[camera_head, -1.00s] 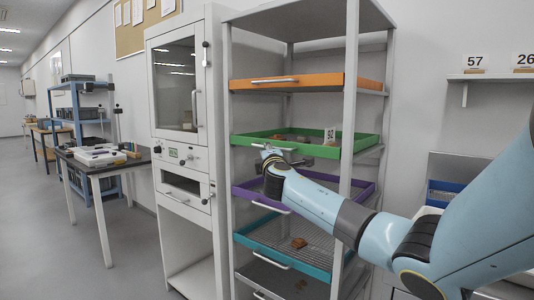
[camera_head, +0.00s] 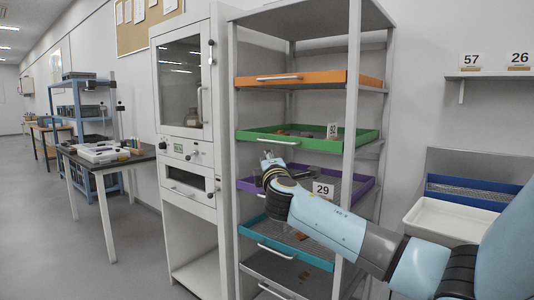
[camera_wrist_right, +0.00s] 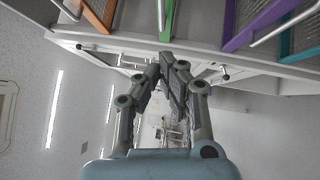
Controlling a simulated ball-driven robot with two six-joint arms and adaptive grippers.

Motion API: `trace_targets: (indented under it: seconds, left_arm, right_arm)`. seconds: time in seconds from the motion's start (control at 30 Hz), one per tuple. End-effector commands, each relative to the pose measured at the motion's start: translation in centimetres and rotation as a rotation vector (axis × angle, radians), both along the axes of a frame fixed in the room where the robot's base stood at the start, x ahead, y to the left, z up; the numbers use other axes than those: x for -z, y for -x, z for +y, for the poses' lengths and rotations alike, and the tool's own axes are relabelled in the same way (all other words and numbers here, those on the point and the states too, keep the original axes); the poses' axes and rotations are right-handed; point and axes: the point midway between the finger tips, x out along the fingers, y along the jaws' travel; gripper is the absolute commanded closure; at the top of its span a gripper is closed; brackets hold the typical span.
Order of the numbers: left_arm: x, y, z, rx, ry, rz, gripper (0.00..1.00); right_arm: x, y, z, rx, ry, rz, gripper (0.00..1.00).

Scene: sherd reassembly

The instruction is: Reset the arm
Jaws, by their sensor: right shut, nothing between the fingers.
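My right arm reaches in from the lower right in the head view. My right gripper (camera_head: 268,158) is in front of the tray rack, just below the front of the green tray (camera_head: 262,142) and near the purple tray (camera_head: 250,187). In the right wrist view the gripper (camera_wrist_right: 166,62) has its fingers together with nothing seen between them. The rack's trays run along the top of that view. My left gripper is not in view.
The rack also holds an orange tray (camera_head: 335,79) and a teal tray (camera_head: 262,236). A card marked 29 (camera_head: 322,189) stands by the purple tray. A white cabinet (camera_head: 182,225) stands left of the rack. A white bin (camera_head: 455,222) and a blue bin (camera_head: 470,190) are at right.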

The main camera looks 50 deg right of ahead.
Motion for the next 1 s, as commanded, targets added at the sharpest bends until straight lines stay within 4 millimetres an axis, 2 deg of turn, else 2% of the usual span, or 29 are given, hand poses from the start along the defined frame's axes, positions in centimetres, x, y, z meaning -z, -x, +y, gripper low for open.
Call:
trace_targets:
  seconds: [0.2,0.47,0.57,0.67,0.77,0.8,0.87,0.9,0.97,1.0]
  left_arm:
    - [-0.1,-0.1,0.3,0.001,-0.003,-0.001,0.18]
    - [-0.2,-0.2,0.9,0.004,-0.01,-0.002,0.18]
    - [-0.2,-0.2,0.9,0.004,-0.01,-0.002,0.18]
    - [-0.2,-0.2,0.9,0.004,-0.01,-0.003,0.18]
    - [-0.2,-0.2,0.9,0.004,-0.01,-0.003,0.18]
    - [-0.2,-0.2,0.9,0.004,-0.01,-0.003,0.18]
    - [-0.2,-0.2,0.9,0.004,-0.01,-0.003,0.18]
    - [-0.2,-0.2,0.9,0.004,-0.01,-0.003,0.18]
    - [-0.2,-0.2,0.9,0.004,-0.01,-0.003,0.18]
    - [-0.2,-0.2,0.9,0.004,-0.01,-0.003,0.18]
  right_arm:
    - [0.3,1.6,1.4,0.0,0.001,0.001,1.0]
    - [0.5,1.8,1.4,0.001,0.001,0.003,1.0]
    - [2.3,2.4,1.8,0.0,-0.012,0.03,1.0]
    - [7.0,3.7,2.1,0.012,-0.054,0.102,1.0]
    - [14.4,5.7,2.3,0.03,-0.142,0.214,1.0]
    - [17.7,6.8,2.5,0.035,-0.186,0.261,1.0]
    - [22.4,8.6,3.0,0.041,-0.26,0.328,1.0]
    - [25.5,10.0,3.4,0.048,-0.31,0.37,1.0]
    - [30.0,12.4,4.1,0.058,-0.387,0.431,1.0]
    - [32.9,14.1,4.8,0.068,-0.441,0.469,1.0]
